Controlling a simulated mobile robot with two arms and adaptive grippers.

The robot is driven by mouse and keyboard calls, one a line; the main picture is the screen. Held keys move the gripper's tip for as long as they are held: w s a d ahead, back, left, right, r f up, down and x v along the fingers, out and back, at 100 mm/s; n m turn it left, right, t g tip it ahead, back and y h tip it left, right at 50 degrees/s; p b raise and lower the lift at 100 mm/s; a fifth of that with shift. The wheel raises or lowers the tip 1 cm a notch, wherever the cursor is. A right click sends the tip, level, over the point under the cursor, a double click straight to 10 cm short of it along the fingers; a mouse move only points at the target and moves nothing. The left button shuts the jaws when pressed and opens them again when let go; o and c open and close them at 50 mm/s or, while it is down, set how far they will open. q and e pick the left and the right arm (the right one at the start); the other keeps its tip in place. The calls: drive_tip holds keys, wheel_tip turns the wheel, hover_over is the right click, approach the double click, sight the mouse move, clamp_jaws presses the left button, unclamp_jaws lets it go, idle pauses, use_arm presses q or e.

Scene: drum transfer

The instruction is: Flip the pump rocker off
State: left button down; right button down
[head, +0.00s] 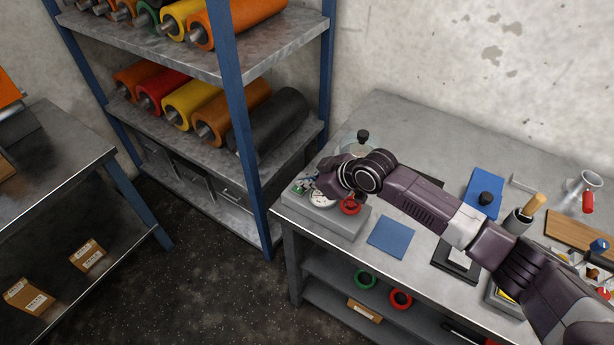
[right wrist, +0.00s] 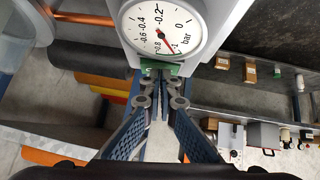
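The pump is a grey box (head: 335,223) on the near left corner of the workbench, with a white gauge (head: 321,200) and a red knob (head: 350,207) on top. A small green rocker (head: 298,190) sits at its left end. In the right wrist view the rocker (right wrist: 158,67) shows green just past my fingertips, partly hidden by them. The gauge (right wrist: 165,28) there has its red needle near -1 bar. My right gripper (right wrist: 158,80) looks shut, its tips close together at the rocker; I cannot tell if they touch it. My left gripper is not in view.
A glass vessel with a black knob (head: 362,137) stands behind my right wrist. A blue mat (head: 391,238) lies right of the pump on the workbench (head: 400,125). A blue-framed shelf (head: 240,120) with coloured rolls stands left of the bench.

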sight(303, 191)
drive_tip(key=shift+w+r+p, duration=0.1)
drive_tip(key=shift+r+p, duration=0.5)
drive_tip(key=shift+p, duration=0.05)
drive_tip(key=r+p, duration=0.3)
drive_tip(key=shift+s+a+r, duration=0.25)
drive_tip(key=shift+s+r, duration=0.05)
drive_tip(key=shift+r, duration=0.05)
drive_tip(key=shift+s+d+r+b, duration=0.15)
drive_tip(key=shift+s+d+b, duration=0.4)
drive_tip(key=shift+d+b, duration=0.05)
drive_tip(key=b+v, duration=0.2)
drive_tip(key=v, duration=0.6)
